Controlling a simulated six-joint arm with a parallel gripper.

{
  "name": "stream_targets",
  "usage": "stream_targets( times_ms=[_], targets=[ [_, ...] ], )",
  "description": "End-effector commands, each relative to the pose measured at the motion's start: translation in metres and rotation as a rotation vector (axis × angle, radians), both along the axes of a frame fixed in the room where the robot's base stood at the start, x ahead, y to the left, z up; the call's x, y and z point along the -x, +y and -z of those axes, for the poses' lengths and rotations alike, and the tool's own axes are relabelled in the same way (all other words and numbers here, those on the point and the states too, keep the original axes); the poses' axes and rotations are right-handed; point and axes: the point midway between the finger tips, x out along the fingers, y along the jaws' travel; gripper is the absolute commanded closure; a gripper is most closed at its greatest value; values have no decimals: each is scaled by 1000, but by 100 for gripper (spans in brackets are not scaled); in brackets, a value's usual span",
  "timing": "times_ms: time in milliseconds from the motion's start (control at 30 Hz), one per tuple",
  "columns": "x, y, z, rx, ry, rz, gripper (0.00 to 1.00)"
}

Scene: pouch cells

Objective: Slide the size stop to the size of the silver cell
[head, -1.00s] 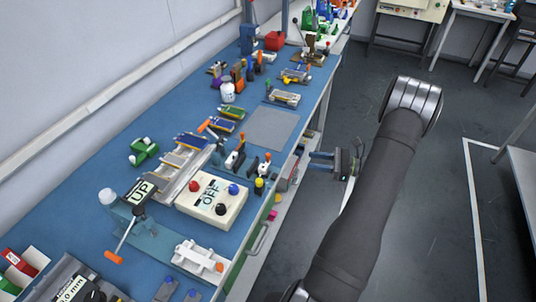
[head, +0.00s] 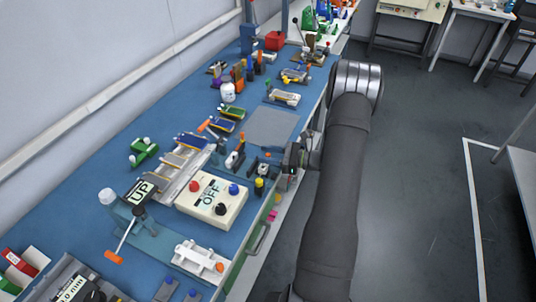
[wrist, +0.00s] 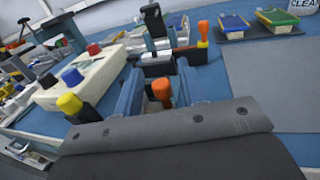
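My gripper (wrist: 157,70) shows two blue-grey fingers standing apart in the wrist view. An orange-topped knob (wrist: 163,90) stands between the fingers, with a gap visible beside it; I cannot tell whether either finger touches it. The knob appears to belong to a small dark fixture (head: 263,168) at the bench's right edge, which may carry the size stop. In the head view my gripper (head: 293,153) is beside this fixture, partly hidden by my arm. A silver-grey cell (head: 284,97) seems to lie farther back on the bench; which cell the task means is unclear.
A yellow-topped post (head: 259,186) and another orange-topped handle (wrist: 203,30) are close by. A bare grey mat (head: 271,128) lies behind. Coloured cells (head: 228,118) lie beyond.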

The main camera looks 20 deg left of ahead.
Motion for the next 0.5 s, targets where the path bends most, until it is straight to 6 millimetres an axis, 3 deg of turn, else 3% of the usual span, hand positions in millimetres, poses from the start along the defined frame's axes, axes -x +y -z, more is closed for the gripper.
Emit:
stream_targets(
  times_ms=[233, 400, 500],
  targets=[
    [0, 1, 0, 0, 0, 0, 63],
    [0, 1, 0, 0, 0, 0, 96],
    [0, 1, 0, 0, 0, 0, 100]
  ],
)
